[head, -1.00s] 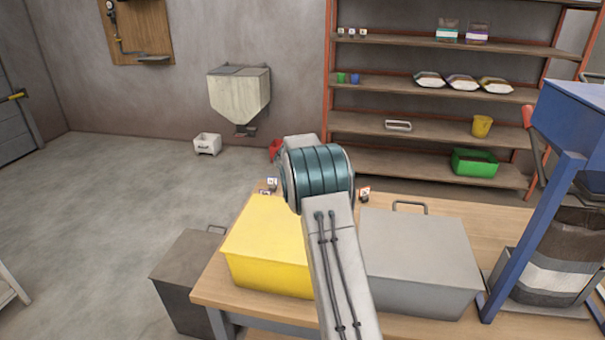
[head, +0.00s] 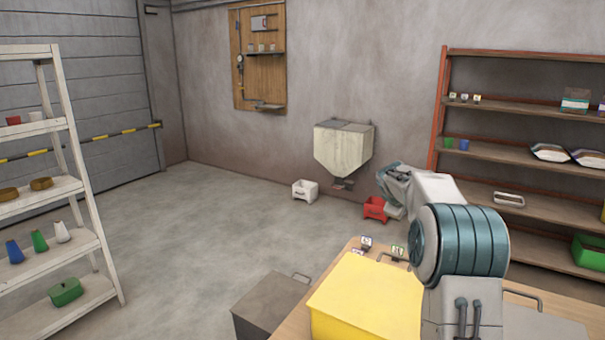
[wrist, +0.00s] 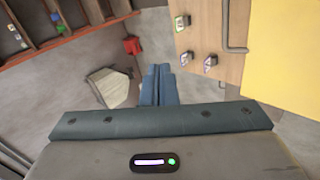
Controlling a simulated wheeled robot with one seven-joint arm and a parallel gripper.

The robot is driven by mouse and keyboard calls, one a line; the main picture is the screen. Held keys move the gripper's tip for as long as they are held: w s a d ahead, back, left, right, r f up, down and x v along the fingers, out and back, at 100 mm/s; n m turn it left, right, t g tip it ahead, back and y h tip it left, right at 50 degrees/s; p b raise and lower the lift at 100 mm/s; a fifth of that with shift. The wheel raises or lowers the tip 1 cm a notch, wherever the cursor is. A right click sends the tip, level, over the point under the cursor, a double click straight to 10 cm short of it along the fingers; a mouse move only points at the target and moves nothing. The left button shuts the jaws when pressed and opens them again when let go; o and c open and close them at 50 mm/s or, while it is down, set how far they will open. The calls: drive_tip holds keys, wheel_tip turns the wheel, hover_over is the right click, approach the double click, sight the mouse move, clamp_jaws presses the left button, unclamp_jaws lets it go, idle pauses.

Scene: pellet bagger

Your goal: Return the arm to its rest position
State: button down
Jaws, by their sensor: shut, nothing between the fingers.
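My arm rises at the lower right of the head view and bends left over the wooden table. My gripper (wrist: 158,84) shows in the wrist view with its two blue-grey fingers together and nothing between them. It is in the air, clear of the table edge. In the head view the gripper's fingertips cannot be made out clearly.
A yellow box (head: 368,298) and a wooden table (head: 347,258) with small tags lie below my arm. A dark bin (head: 272,308) stands beside the table. A wall hopper (head: 343,150), a red bin (head: 375,210) and a white bin (head: 305,190) are behind. Open floor lies left.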

drive_tip(key=s+a+r+m+g+y, duration=0.15)
drive_tip(key=s+a, duration=0.35)
drive_tip(key=s, duration=0.6)
drive_tip(key=s+a+r+m+g+y, duration=0.1)
drive_tip(key=s+a+r+m, duration=0.3)
drive_tip(key=s, duration=0.7)
drive_tip(key=s+a+f+m, duration=0.1)
drive_tip(key=s+a+f, duration=0.1)
drive_tip(key=s, duration=0.6)
drive_tip(key=s+a+f+m+g+y, duration=0.1)
drive_tip(key=s+a+f+m, duration=0.1)
drive_tip(key=s+f, duration=0.3)
drive_tip(key=s+a+f+m+g+y, duration=0.1)
drive_tip(key=s+a+f, duration=0.2)
drive_tip(key=s, duration=0.9)
drive_tip(key=shift+s+a+f, duration=0.25)
drive_tip(key=shift+s+a, duration=0.1)
drive_tip(key=shift+a, duration=0.25)
drive_tip(key=shift+y, duration=0.25)
